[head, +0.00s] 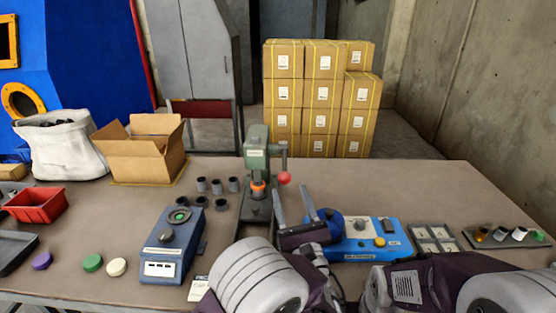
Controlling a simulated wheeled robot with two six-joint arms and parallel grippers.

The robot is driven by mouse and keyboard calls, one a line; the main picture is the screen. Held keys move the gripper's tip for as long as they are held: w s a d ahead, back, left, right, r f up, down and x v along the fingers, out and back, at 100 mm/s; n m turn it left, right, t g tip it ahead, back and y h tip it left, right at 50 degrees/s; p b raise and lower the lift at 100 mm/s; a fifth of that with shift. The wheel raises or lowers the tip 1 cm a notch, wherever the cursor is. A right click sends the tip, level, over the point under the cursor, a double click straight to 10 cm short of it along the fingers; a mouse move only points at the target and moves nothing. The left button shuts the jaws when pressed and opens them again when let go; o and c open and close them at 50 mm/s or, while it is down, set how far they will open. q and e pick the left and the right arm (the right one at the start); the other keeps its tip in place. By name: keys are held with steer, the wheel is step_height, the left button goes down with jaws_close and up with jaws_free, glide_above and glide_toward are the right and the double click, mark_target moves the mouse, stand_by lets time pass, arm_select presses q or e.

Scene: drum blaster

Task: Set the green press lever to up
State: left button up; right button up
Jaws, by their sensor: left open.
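The green press (256,150) stands upright on the table near the middle of the head view. Its lever (284,160) is on the press's right side and hangs downward, with a red ball knob (284,178) at its lower end. An orange part (258,186) sits under the press head. My left gripper (293,190) is open, its two fingers pointing up toward the knob from just below and in front. I see nothing between the fingers; whether a finger touches the knob I cannot tell. My right arm shows at the lower right, but its gripper is not visible.
A blue device with knobs (372,228) stands right of my left gripper, and a dark blue meter box (172,240) stands left. Several dark cups (217,186) stand left of the press.

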arm_select(q)
steer(key=shift+w+a+r, duration=0.1)
steer(key=shift+w+r, duration=0.05)
steer(key=shift+r, duration=0.1)
steer(key=x, duration=0.8)
steer(key=shift+w+a, duration=0.1)
steer(key=shift+w, duration=0.05)
jaws_close()
stand_by(0.9)
